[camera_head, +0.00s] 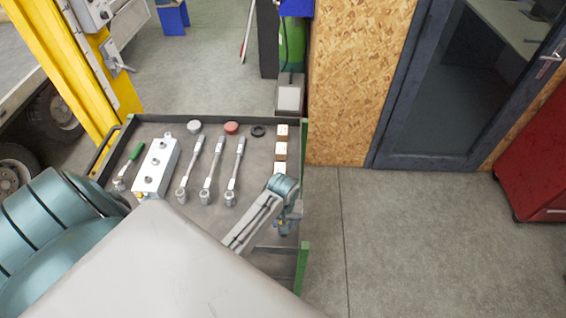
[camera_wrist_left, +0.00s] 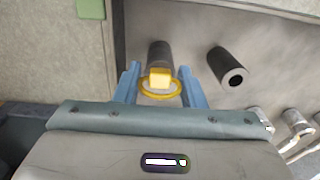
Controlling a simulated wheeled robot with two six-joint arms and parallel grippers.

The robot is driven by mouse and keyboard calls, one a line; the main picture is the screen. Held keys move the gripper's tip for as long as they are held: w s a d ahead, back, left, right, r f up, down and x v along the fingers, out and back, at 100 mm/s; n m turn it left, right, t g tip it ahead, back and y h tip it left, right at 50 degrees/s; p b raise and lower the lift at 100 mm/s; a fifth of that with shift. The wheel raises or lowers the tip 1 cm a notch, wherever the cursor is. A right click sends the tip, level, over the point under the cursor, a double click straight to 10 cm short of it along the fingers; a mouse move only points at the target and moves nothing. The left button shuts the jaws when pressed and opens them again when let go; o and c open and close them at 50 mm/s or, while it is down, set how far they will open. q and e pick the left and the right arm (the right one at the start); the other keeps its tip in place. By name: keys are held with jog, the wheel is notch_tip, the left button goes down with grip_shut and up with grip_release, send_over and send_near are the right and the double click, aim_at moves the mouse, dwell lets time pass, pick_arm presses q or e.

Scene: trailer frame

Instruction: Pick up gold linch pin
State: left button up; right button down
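The gold linch pin (camera_wrist_left: 160,79), with a yellow block-like head and a thin ring, shows in the left wrist view between the two blue fingers of my left gripper (camera_wrist_left: 160,93). The fingers stand apart on either side of the ring, with no clear grip on it. A dark cylinder (camera_wrist_left: 159,54) is right behind the pin. In the head view my left gripper (camera_head: 286,222) is low over the right side of the tool cart, with a small yellow spot beside it; the pin is mostly hidden there. My right gripper is not in view.
The cart tray (camera_head: 258,155) holds several silver wrenches (camera_head: 213,170), a metal block (camera_head: 157,168), a green-handled tool (camera_head: 134,152), round lids and wooden blocks (camera_head: 281,150). A second dark cylinder (camera_wrist_left: 227,66) lies right of the pin. Floor right of the cart is clear.

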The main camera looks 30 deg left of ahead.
pick_arm(q)
jog(key=shift+c, duration=1)
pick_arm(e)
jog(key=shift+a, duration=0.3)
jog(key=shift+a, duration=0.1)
